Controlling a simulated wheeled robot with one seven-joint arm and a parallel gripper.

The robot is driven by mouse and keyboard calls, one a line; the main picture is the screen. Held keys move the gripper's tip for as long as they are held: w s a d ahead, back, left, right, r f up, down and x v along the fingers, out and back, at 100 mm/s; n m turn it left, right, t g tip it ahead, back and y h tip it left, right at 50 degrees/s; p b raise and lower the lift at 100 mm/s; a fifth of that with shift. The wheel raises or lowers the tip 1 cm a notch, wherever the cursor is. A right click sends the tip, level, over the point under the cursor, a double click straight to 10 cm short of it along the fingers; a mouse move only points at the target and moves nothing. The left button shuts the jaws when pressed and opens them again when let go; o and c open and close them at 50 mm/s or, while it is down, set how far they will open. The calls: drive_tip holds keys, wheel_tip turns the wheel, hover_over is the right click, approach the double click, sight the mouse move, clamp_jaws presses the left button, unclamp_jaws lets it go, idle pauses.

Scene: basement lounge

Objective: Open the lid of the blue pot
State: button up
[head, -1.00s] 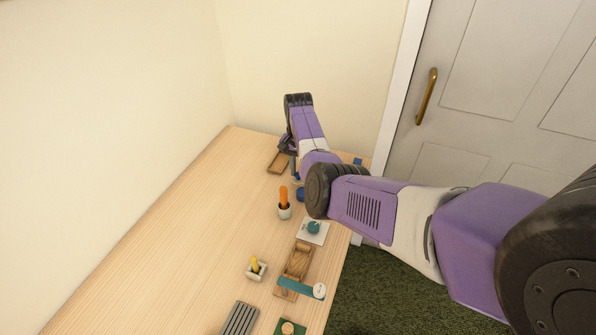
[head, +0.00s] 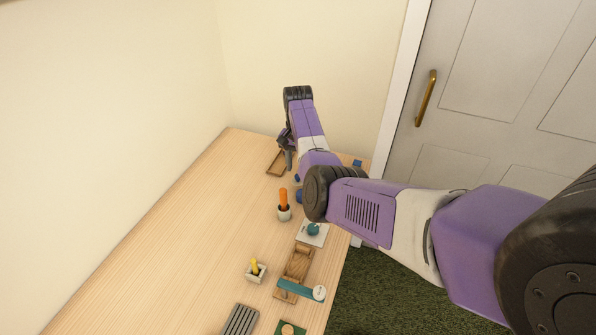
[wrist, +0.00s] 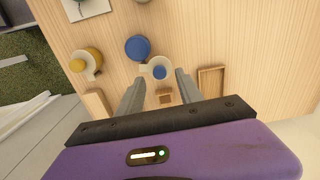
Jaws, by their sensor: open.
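In the wrist view, the blue pot shows as a pale round rim (wrist: 146,69) with blue inside, between and just beyond my fingertips. A round blue disc (wrist: 138,48), which looks like its lid, lies against the rim's far side; whether it is joined there is unclear. My gripper (wrist: 157,82) is open, with nothing seen between its fingers. In the head view, my gripper (head: 289,160) is over the far end of the table, and my arm hides much of the pot. A blue round part (head: 300,196) shows beside my arm.
A yellow-topped pale pot (wrist: 78,65) stands left in the wrist view. A wooden tray (wrist: 211,82) is at right. In the head view, an orange-handled thing in a cup (head: 284,204) and a wooden piece (head: 298,262) stand nearer. The table's left side is clear.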

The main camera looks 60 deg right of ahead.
sight(298, 175)
wheel_tip(298, 175, up, 5)
drive_tip(key=shift+r, duration=0.1)
idle(0.7)
